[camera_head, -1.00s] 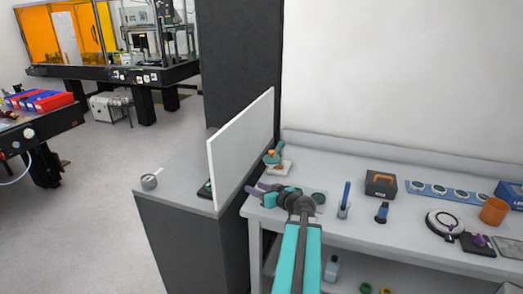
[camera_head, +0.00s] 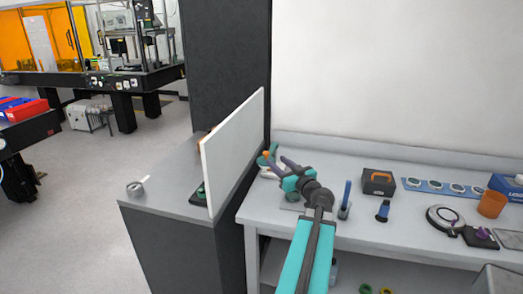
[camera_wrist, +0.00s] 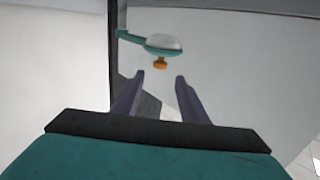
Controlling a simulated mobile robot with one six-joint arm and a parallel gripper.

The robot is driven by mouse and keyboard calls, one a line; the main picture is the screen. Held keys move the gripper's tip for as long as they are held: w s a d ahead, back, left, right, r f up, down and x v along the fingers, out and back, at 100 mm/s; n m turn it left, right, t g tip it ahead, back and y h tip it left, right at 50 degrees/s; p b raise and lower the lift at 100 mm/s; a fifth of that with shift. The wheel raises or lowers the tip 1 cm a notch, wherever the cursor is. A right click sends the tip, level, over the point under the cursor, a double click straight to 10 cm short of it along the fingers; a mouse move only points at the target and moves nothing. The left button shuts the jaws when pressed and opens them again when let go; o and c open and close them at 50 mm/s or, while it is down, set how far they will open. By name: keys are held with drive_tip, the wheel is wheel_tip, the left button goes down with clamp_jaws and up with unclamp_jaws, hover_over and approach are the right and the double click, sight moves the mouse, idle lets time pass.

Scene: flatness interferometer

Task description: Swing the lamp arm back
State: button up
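The lamp arm (camera_wrist: 130,36) is a teal bar in the wrist view, with a pale round lamp head (camera_wrist: 164,43) at its right end. An orange knob (camera_wrist: 160,63) sticks out from the head. In the head view, the lamp's orange knob (camera_head: 265,154) shows beside the white panel, partly hidden behind my gripper. My gripper (camera_wrist: 159,76) is open, with two purple fingers and nothing between them. The knob lies just beyond the fingertips, roughly lined up with the gap. My gripper also shows in the head view (camera_head: 276,162), above the bench's left end.
An upright white panel (camera_head: 232,150) stands close to the left of my gripper, on a grey cabinet (camera_head: 165,195). The white bench (camera_head: 345,218) holds a blue upright tool (camera_head: 346,194), a dark box (camera_head: 378,181), a round gauge (camera_head: 444,220) and an orange cup (camera_head: 491,204).

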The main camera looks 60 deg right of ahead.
drive_tip(key=p+x, duration=0.4)
drive_tip(key=x, duration=0.7)
drive_tip(key=shift+w+d+r, duration=0.1)
drive_tip(key=shift+w+d, duration=0.05)
drive_tip(key=shift+p+x, duration=0.5)
drive_tip(key=shift+x, duration=0.6)
clamp_jaws()
